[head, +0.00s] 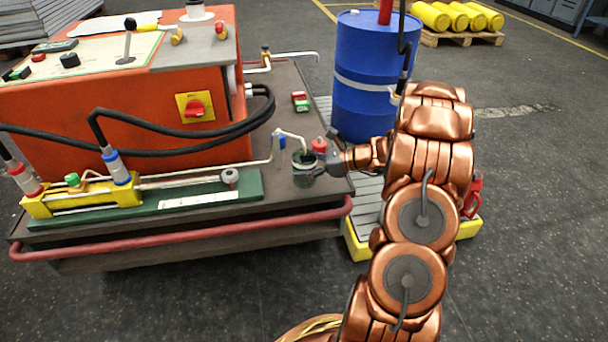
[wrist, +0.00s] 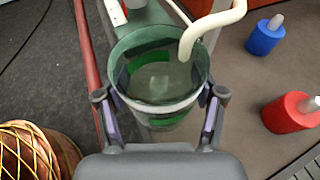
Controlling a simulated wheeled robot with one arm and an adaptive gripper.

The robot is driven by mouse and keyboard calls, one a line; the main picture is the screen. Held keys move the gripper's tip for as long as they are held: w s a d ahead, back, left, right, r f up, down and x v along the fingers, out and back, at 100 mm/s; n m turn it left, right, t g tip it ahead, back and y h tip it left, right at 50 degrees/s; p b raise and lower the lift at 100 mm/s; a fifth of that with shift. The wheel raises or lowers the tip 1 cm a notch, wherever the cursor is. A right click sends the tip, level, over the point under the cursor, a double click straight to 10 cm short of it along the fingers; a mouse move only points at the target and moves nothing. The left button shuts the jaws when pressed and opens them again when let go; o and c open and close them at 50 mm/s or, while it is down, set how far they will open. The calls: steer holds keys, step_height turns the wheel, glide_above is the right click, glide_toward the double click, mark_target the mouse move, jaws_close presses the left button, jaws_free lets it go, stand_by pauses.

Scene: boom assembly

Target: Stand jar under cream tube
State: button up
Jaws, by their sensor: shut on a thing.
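The jar (head: 303,178) is a clear, open-topped vessel with a dark rim and green marks, upright near the right end of the cart top. In the wrist view the jar (wrist: 160,88) fills the space between my fingers. My gripper (wrist: 162,98) is shut on its sides; in the head view my gripper (head: 318,165) reaches it from the right. The cream tube (head: 290,135) bends down at the jar's mouth. In the wrist view the cream tube (wrist: 214,24) ends over the mouth's upper right part. I cannot tell whether the jar's base touches the cart.
The orange machine (head: 120,110) and green rail (head: 200,198) lie left. A red bar (head: 200,228) runs along the cart's front. A blue drum (head: 370,75) stands behind.

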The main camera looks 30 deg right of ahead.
steer(key=shift+w+d+f, duration=0.15)
steer(key=shift+w+d, duration=0.35)
steer(key=shift+w, duration=0.25)
steer(key=shift+w+f+b, duration=0.1)
steer(key=shift+f+b, duration=1.05)
steer(key=shift+f, duration=0.55)
steer(key=shift+f, duration=0.1)
steer(key=o, duration=1.2)
